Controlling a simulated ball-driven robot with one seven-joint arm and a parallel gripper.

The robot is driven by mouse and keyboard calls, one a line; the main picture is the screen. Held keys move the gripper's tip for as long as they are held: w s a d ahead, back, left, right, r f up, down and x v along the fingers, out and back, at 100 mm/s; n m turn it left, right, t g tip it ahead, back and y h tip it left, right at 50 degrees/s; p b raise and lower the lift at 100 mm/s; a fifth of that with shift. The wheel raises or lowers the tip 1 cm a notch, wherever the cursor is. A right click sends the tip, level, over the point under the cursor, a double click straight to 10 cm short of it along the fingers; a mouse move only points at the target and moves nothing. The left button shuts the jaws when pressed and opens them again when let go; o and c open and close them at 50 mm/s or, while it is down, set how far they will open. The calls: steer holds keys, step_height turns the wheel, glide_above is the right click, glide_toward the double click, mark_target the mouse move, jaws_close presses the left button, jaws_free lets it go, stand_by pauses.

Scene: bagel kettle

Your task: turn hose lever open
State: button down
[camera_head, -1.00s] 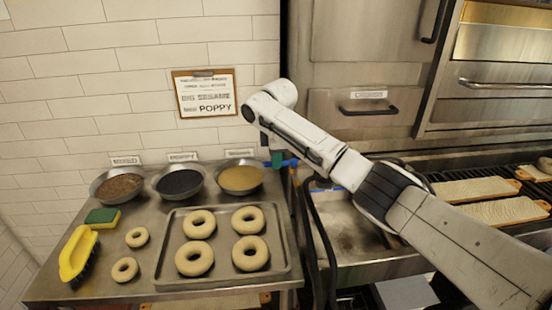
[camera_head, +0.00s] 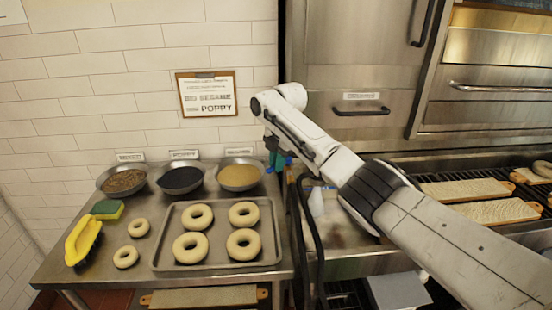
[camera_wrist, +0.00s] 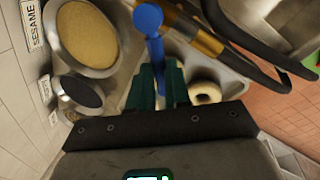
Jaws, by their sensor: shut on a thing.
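The blue hose lever (camera_wrist: 153,45) has a round blue end and stands beside a brass fitting (camera_wrist: 203,42) in the wrist view. My gripper (camera_wrist: 157,82) has green fingers, one on each side of the lever's shaft, and is shut on it. In the head view my gripper (camera_head: 277,160) is small and partly hidden by my arm, just off the right back corner of the metal table. Only a little blue shows there, so the lever's exact angle is unclear in that view.
A black hose (camera_head: 309,225) hangs at the table's right edge. Bowls of toppings, including sesame (camera_head: 240,176), stand close left of my gripper. A tray (camera_head: 220,262) of bagels lies in front. A sink-like metal basin (camera_head: 345,232) is to the right.

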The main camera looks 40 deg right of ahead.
steer(key=s+n, duration=0.1)
steer(key=n, duration=0.1)
steer(key=s+d+n+y+b, duration=0.1)
steer(key=n, duration=0.2)
steer(key=s+d+n, duration=0.1)
steer(key=n, duration=0.2)
steer(key=shift+s+g, duration=0.1)
steer(key=shift+g, duration=0.2)
steer(key=shift+s+d+n+y+b, duration=0.3)
steer(key=shift+d+n+b, duration=0.15)
steer(key=shift+n+b, duration=0.55)
steer(key=shift+r, duration=0.1)
steer(key=c, duration=1.1)
jaws_free()
steer(key=b+v, duration=0.1)
steer(key=v, duration=0.9)
steer(key=shift+w+d+r, duration=0.1)
steer(key=shift+r, duration=0.2)
